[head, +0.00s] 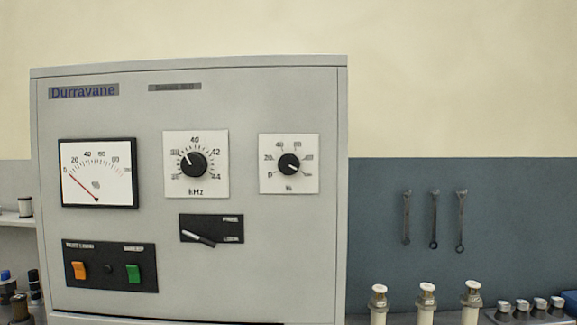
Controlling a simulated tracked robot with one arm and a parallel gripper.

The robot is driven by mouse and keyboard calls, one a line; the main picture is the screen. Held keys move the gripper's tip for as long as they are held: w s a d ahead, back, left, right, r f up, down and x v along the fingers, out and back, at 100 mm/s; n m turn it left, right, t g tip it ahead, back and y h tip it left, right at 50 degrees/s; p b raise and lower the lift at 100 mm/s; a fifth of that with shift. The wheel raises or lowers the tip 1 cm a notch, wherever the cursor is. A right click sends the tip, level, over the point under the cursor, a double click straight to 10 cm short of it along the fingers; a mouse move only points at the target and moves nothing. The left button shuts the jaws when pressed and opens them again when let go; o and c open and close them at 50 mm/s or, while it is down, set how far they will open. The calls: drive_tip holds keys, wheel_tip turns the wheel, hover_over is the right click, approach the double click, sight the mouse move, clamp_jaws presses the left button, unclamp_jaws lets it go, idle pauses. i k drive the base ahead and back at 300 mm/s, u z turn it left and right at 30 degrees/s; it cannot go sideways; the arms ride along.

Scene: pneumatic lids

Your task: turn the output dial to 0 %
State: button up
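The output dial (289,164) is a small black knob on a white square plate marked %, at the right of the grey cabinet's front. Its scale runs from 0 at lower left over the top to the right. The knob's pale mark seems to point to the lower right, but it is small and I cannot read it exactly. The % meter (97,174) at the left has its red needle near 0. My gripper is not in view.
The grey cabinet (265,245) also carries a kHz dial (193,164), an orange switch (79,270) and a green switch (133,274). Several pale cylinders (427,300) stand at lower right; wrenches (434,220) hang behind. Small containers (20,305) stand at lower left. Nothing blocks the dial from view.

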sight(287, 163)
drive_tip(key=u, duration=0.05)
drive_tip(key=i, duration=1.05)
drive_tip(key=u, duration=0.5)
